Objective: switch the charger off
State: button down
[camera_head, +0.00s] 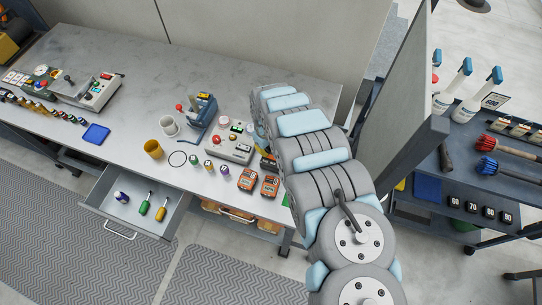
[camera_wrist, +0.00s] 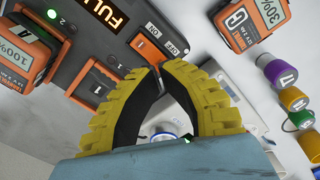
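The charger (camera_wrist: 118,58) fills the upper left of the wrist view, a dark box with a lit orange display (camera_wrist: 103,14) reading "FULL" and a green light. Its orange rocker switch (camera_wrist: 150,48) is beside ON and OFF labels; I cannot tell which side is pressed. A battery marked A, 100% (camera_wrist: 22,52) sits at its left. My gripper (camera_wrist: 157,70) has yellow fingers with black pads. Its tips are together, just below the switch in the picture, with nothing visible between them; contact is unclear. In the head view my arm hides the gripper and most of the charger.
Loose orange batteries (camera_head: 248,179) lie at the bench's front edge; one shows in the wrist view (camera_wrist: 240,25). Small coloured-lid containers (camera_head: 209,167) and a grey device with buttons (camera_head: 230,147) stand left of my arm. An open drawer (camera_head: 140,205) projects forward. A partition (camera_head: 395,110) rises to the right.

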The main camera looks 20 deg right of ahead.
jog(key=shift+f+b, duration=0.9)
jog(key=shift+f, duration=0.55)
dwell(0.9)
jog(key=shift+r+p, duration=2.95)
jog(key=shift+r, duration=0.65)
